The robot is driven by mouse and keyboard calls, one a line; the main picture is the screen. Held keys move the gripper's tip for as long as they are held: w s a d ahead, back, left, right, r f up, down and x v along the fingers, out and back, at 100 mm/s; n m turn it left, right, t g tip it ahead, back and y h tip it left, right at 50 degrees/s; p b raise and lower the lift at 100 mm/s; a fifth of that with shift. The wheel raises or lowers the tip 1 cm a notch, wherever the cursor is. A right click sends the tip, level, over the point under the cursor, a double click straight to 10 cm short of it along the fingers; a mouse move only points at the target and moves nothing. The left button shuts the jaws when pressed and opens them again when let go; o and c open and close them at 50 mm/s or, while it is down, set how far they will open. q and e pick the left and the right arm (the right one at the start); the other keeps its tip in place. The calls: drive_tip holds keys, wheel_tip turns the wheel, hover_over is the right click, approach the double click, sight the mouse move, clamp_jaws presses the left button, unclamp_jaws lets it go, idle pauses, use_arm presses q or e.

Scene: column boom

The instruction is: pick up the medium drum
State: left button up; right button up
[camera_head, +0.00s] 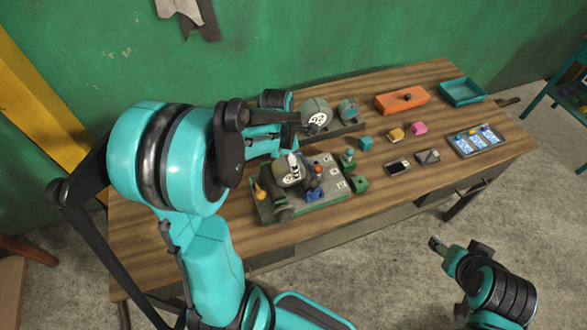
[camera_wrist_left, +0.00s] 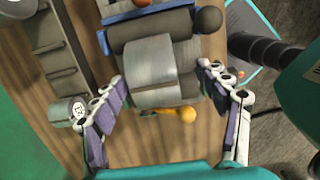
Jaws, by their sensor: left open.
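Which is the medium drum is not clear by size alone. My left gripper (camera_head: 288,137) is above the machine, partly hidden by its arm. In the left wrist view it is open, its purple-padded fingers (camera_wrist_left: 163,82) on either side of a wide grey drum (camera_wrist_left: 150,70), apparently not closed on it. My right gripper (camera_head: 435,243) is off the table at lower right; its jaws are too small to read.
The slotted rack (camera_wrist_left: 57,45) and a small drum (camera_wrist_left: 68,110) are left of the fingers in the wrist view. An orange box (camera_head: 401,98), a teal tray (camera_head: 462,92), small blocks and devices lie on the table's right. A yellow knob (camera_wrist_left: 187,114) is near the drum.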

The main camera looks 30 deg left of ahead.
use_arm(q)
drive_tip(key=f, duration=0.2)
drive_tip(key=f+b, duration=0.1)
drive_tip(key=f, duration=0.4)
drive_tip(key=shift+w+a, duration=0.3)
drive_tip(key=shift+w, duration=0.05)
drive_tip(key=c, duration=1.5)
drive_tip(key=shift+o, duration=0.2)
drive_tip(key=shift+r, duration=0.1)
wheel_tip(320, 180, up, 4)
drive_tip(key=shift+r+p, duration=0.25)
drive_tip(key=shift+p, duration=0.15)
drive_tip(key=s+d+r+p, duration=0.1)
drive_tip(key=s+d+r, duration=0.4)
drive_tip(key=d, duration=0.5)
drive_tip(key=shift+s+r+p, duration=0.35)
drive_tip(key=shift+r+p, duration=0.05)
drive_tip(key=shift+r, duration=0.3)
